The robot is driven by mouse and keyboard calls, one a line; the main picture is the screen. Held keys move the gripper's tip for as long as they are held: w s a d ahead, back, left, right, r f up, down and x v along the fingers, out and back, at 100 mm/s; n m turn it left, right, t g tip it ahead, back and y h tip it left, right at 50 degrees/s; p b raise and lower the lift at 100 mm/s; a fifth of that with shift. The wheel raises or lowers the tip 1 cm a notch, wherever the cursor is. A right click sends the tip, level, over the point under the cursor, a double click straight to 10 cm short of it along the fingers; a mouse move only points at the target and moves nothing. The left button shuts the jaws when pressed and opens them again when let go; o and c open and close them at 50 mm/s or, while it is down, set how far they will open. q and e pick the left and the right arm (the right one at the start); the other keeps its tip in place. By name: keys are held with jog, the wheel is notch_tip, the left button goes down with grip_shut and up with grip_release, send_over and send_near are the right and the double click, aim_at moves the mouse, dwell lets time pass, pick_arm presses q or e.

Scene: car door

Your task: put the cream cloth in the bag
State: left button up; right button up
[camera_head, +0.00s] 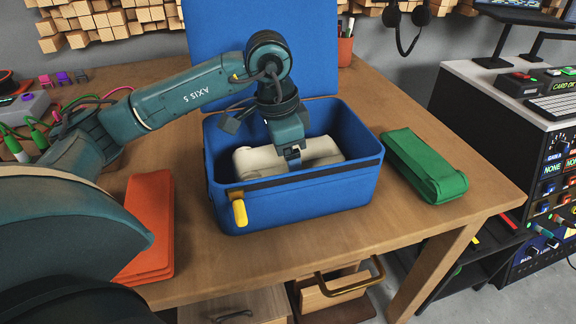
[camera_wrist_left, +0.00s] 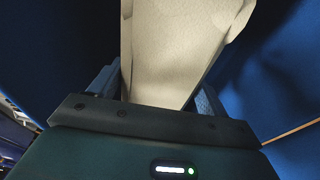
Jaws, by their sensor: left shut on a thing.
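The cream cloth (camera_head: 318,151) is a folded bundle lying inside the open blue bag (camera_head: 300,200), below the rim. My left gripper (camera_head: 291,157) points down into the bag and is shut on the cloth near its middle. In the left wrist view the cloth (camera_wrist_left: 170,50) stands between the two fingers (camera_wrist_left: 160,95), with the blue bag walls (camera_wrist_left: 285,60) around it. The cloth's underside is hidden, so I cannot tell whether it touches the bag's floor. The bag's lid (camera_head: 220,40) stands open at the back. My right gripper is not in view.
A green folded cloth (camera_head: 425,165) lies right of the bag on the wooden table (camera_head: 470,150). An orange folded cloth (camera_head: 150,215) lies to the left, partly behind my arm. A pencil cup (camera_head: 345,50) stands behind.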

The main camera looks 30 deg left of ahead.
pick_arm(q)
jog(key=shift+f, duration=0.85)
jog(key=shift+f+b, duration=0.2)
jog(key=shift+b, duration=0.1)
jog(key=o, duration=1.1)
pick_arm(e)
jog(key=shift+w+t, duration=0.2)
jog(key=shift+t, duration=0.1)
pick_arm(q)
jog(key=shift+r, duration=0.1)
jog(key=shift+r+p, duration=0.25)
jog(key=shift+p, duration=0.15)
jog(key=r, duration=0.3)
jog(key=s+r+p, duration=0.1)
jog(key=r, duration=0.3)
jog(key=a+r+p, duration=0.1)
jog(key=r, duration=0.3)
jog(key=shift+s+r, duration=0.15)
jog(key=shift+a+r, duration=0.1)
jog(key=shift+r, duration=0.05)
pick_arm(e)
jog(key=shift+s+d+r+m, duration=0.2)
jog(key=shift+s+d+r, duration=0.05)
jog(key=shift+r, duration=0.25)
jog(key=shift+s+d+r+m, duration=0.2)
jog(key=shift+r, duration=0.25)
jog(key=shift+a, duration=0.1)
